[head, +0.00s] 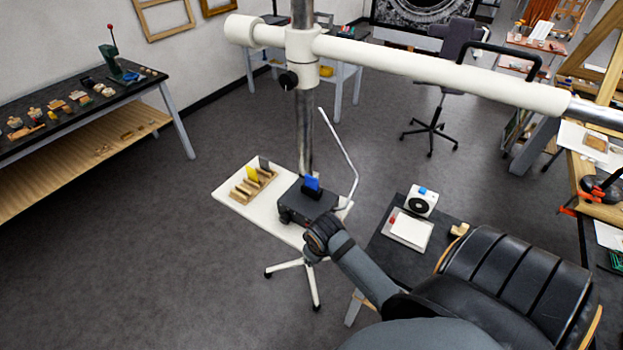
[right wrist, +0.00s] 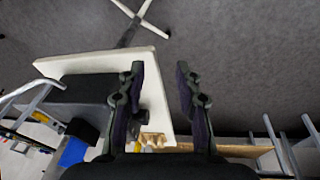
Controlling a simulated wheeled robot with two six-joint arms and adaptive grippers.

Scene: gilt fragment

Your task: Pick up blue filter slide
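The blue filter slide (head: 312,183) stands upright at the top of a black box-shaped device (head: 306,203) on a small white table. In the right wrist view a blue patch (right wrist: 72,152) at the lower left, partly cut off by my gripper body, appears to be the same slide. My right gripper (head: 318,242) is at the near right side of the device, lower than the slide. In the right wrist view its fingers (right wrist: 159,72) are apart with nothing between them, beside the device (right wrist: 82,90). My left gripper is in neither view.
A wooden rack (head: 250,184) with a yellow slide (head: 252,174) and a grey slide (head: 264,163) stands on the white table (head: 229,194). A metal post (head: 305,130) rises behind the device, with a thin bent rod (head: 340,145) at its right. A black chair (head: 510,285) is near right.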

